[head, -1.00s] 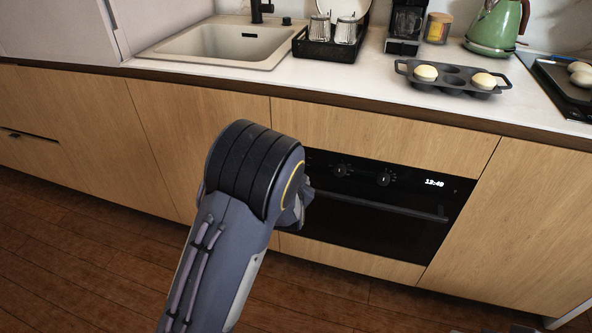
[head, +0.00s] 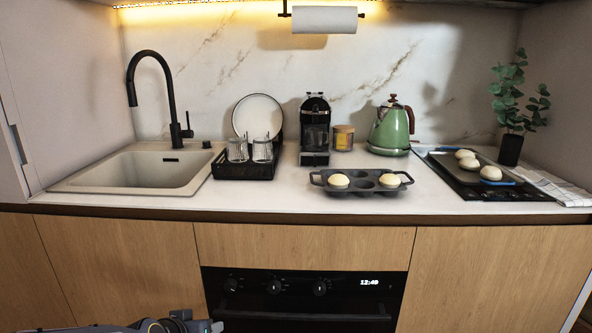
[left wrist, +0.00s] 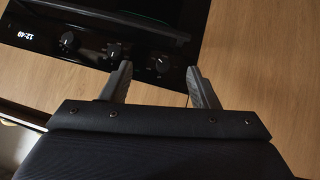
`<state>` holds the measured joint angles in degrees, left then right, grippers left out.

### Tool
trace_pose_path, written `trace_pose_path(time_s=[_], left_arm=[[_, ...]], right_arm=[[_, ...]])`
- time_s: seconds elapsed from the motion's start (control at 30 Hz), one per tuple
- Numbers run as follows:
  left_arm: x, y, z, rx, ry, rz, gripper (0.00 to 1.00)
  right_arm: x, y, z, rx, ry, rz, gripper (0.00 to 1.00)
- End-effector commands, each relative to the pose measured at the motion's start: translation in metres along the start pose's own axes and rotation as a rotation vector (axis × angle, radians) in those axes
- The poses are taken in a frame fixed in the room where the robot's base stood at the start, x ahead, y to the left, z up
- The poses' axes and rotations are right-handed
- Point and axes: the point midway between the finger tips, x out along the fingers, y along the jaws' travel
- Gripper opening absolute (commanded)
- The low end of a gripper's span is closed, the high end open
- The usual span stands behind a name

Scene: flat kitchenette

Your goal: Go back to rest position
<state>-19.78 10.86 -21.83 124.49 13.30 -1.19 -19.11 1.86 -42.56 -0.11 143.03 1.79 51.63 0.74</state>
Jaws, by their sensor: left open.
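My left gripper (left wrist: 160,84) is open and empty in the left wrist view. Its two fingers are apart in front of the black oven (left wrist: 100,32) and the wooden cabinet fronts. In the head view only a part of my left arm shows at the bottom edge, left of the middle, below the counter and near the oven (head: 300,290). Its fingertips cannot be made out there. My right gripper is not in view.
The counter holds a sink (head: 150,170), a black dish rack (head: 232,172), a coffee machine (head: 314,130), a green kettle (head: 391,128) and a muffin pan (head: 361,190) with two dough balls. A hob (head: 470,188) with a tray of buns is at right.

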Motion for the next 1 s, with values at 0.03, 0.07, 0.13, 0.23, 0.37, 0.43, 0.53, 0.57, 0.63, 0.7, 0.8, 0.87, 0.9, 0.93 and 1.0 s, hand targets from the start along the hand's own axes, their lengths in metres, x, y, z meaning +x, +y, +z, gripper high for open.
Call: trace_pose_path(time_s=[0.03, 0.07, 0.13, 0.23, 0.37, 0.43, 0.53, 0.57, 0.63, 0.7, 0.8, 0.87, 0.9, 0.93, 1.0], left_arm=[[-0.027, 0.001, 0.004, -0.048, -0.016, 0.043, 0.55], [-0.041, 0.003, 0.009, -0.071, -0.035, 0.068, 0.55], [-0.074, 0.008, 0.024, -0.112, -0.078, 0.117, 0.55], [-0.116, 0.014, 0.048, -0.145, -0.136, 0.158, 0.55], [-0.154, 0.018, 0.077, -0.162, -0.197, 0.169, 0.55], [-0.170, 0.019, 0.092, -0.167, -0.224, 0.163, 0.55], [-0.188, 0.019, 0.112, -0.172, -0.259, 0.145, 0.55], [-0.192, 0.019, 0.118, -0.173, -0.269, 0.138, 0.55], [-0.203, 0.019, 0.132, -0.178, -0.291, 0.119, 0.55], [-0.212, 0.018, 0.145, -0.183, -0.313, 0.094, 0.55], [-0.233, 0.024, 0.127, -0.184, -0.325, 0.092, 0.55], [-0.241, 0.027, 0.118, -0.183, -0.325, 0.093, 0.55], [-0.246, 0.028, 0.112, -0.183, -0.324, 0.093, 0.55], [-0.251, 0.030, 0.107, -0.183, -0.324, 0.093, 0.55], [-0.262, 0.033, 0.095, -0.183, -0.324, 0.094, 0.55]], right_arm=[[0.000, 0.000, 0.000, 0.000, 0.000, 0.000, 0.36], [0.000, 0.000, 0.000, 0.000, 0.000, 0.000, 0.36], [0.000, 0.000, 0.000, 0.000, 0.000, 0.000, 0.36], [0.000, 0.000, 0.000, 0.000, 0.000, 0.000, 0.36], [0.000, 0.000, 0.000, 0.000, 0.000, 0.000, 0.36], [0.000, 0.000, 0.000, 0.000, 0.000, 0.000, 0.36], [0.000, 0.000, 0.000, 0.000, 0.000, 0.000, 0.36], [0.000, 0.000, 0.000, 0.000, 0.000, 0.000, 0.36], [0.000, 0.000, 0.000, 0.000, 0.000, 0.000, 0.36], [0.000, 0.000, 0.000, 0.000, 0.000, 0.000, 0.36], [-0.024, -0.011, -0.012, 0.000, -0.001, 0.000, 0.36], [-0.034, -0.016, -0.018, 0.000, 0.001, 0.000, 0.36], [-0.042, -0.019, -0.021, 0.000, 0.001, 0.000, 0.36], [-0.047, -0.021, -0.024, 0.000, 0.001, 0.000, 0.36], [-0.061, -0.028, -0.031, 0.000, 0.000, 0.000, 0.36]])
